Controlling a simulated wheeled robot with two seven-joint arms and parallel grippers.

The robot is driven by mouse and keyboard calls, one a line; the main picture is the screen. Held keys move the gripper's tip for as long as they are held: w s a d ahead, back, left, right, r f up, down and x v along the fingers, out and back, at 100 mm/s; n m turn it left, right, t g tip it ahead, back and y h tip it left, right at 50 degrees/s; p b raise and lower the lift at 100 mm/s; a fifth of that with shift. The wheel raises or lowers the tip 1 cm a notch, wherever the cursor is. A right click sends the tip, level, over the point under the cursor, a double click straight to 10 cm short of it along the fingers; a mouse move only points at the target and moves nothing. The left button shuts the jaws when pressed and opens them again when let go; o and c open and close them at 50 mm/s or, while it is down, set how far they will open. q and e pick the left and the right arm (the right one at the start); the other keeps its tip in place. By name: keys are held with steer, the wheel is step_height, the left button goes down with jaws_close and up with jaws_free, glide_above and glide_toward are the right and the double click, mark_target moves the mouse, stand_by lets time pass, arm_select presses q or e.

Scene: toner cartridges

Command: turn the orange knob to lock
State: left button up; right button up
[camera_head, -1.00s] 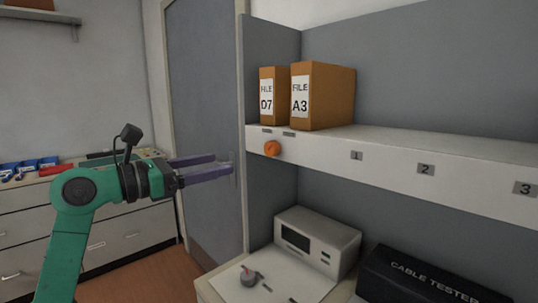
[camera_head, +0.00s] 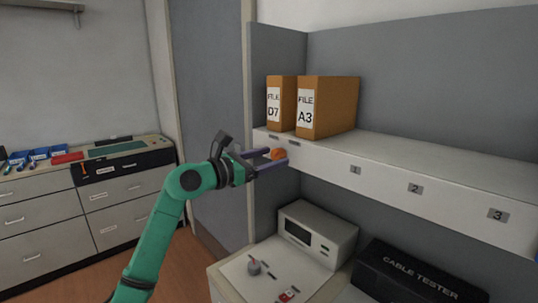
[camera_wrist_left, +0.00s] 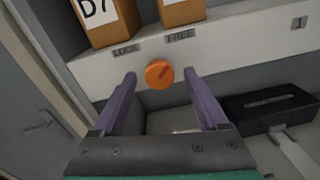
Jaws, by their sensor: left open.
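The orange knob (camera_head: 278,154) is on the front face of the white shelf, below the file boxes. In the left wrist view the knob (camera_wrist_left: 159,73) is round with a darker slanted mark that points up and right, toward the FREE label (camera_wrist_left: 180,36). The LOCK label (camera_wrist_left: 125,50) is up and left of it. My left gripper (camera_head: 283,156) is open, its purple fingers reaching toward the knob. In the wrist view the left gripper (camera_wrist_left: 160,82) has its fingertips on either side of the knob, with gaps showing. My right gripper is not in view.
Brown file boxes D7 (camera_head: 281,103) and A3 (camera_head: 328,105) stand on the shelf (camera_head: 430,172) above the knob. A white instrument (camera_head: 318,236) and a black cable tester box (camera_head: 420,272) sit below. A drawer cabinet (camera_head: 60,215) stands at left.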

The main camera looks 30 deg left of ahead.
arm_select(q)
jaws_close()
